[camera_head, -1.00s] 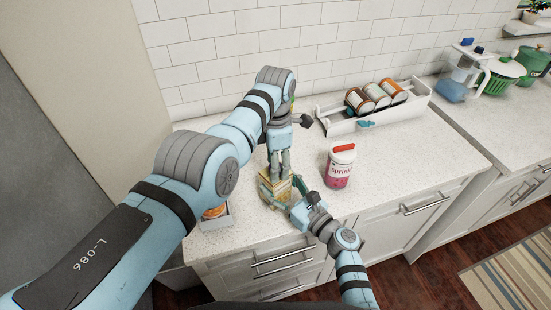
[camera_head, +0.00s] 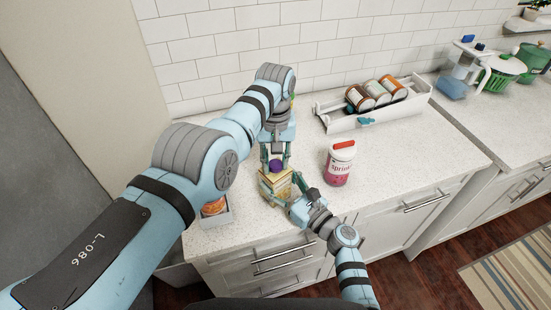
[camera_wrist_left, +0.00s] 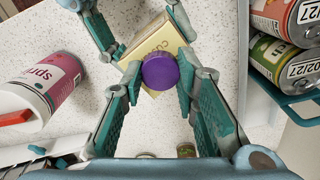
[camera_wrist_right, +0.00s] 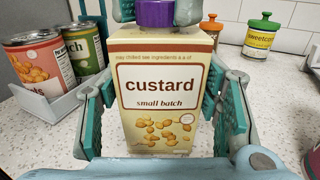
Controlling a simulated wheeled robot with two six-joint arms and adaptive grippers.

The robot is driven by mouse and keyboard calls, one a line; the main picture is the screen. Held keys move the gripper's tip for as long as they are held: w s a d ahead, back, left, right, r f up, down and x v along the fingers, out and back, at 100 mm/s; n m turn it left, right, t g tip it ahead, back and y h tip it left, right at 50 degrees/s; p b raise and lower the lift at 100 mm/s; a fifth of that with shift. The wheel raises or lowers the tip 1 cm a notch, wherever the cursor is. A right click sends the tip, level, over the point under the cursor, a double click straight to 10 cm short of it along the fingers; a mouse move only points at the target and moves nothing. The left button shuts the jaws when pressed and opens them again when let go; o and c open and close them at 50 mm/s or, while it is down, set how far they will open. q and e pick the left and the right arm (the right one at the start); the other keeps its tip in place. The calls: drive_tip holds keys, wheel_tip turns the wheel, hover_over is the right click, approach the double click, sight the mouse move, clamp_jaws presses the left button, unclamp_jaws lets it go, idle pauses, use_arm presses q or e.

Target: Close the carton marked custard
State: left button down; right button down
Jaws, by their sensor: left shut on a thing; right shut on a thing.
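The custard carton (camera_wrist_right: 160,95), cream with a brown-lettered label, stands upright on the counter; its yellowish side also shows in the head view (camera_head: 273,188). A purple cap (camera_wrist_right: 154,13) is at its top; in the left wrist view the cap (camera_wrist_left: 160,71) covers part of the carton top (camera_wrist_left: 153,38). My left gripper (camera_head: 276,164) points down from above and is shut on the cap, a finger on each side. My right gripper (camera_wrist_right: 160,90) is shut on the carton's sides from the front right. Whether the cap is fully seated cannot be told.
A small tray (camera_head: 217,216) with cans is at the left. Two shakers (camera_wrist_right: 260,37) stand farther off.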

use_arm(q)
drive_tip(key=shift+m, duration=0.8)
drive_tip(key=shift+s+f, duration=0.1)
drive_tip(key=c, duration=1.2)
unclamp_jaws()
drive_tip(key=shift+a, duration=0.1)
drive_tip(key=shift+c, duration=0.2)
drive_tip(key=shift+r, duration=2.35)
drive_tip(key=shift+c, duration=0.3)
